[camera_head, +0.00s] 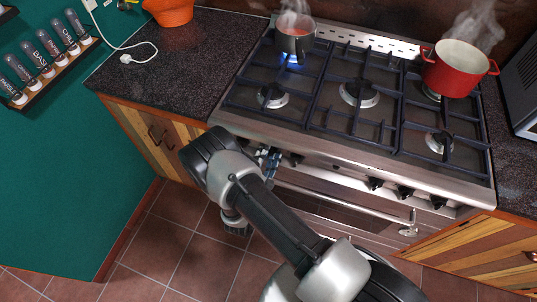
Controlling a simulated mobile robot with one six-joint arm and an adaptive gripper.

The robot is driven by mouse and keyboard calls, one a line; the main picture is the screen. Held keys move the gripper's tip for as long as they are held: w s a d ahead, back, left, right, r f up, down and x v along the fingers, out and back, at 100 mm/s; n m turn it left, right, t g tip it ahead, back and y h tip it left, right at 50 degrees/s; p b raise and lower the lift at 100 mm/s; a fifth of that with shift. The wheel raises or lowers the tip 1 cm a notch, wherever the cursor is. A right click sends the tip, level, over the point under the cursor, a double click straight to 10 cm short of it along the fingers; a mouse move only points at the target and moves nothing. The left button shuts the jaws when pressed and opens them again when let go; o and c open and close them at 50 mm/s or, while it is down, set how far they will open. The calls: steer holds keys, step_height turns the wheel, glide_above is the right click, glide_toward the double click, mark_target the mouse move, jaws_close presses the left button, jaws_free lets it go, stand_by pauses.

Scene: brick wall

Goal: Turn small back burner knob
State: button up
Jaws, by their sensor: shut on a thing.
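My gripper (269,161) is at the left end of the stove's front panel, shut on a knob there. My own arm and the gripper's fingers hide most of that knob, and its angle cannot be told. Other black knobs (375,184) run along the panel to the right. A grey saucepan (293,43) steams on the back left burner, with a blue flame under it. A red pot (458,70) steams at the back right. I cannot tell from the picture which burner the held knob serves.
The oven door handle (345,206) runs just below the knobs. Dark counters (185,55) flank the stove. A microwave (523,85) stands at the right, and a spice rack (50,60) hangs at the left. The tiled floor (145,240) at lower left is clear.

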steer(key=shift+m, duration=0.6)
steer(key=o, duration=1)
steer(key=shift+c, duration=0.2)
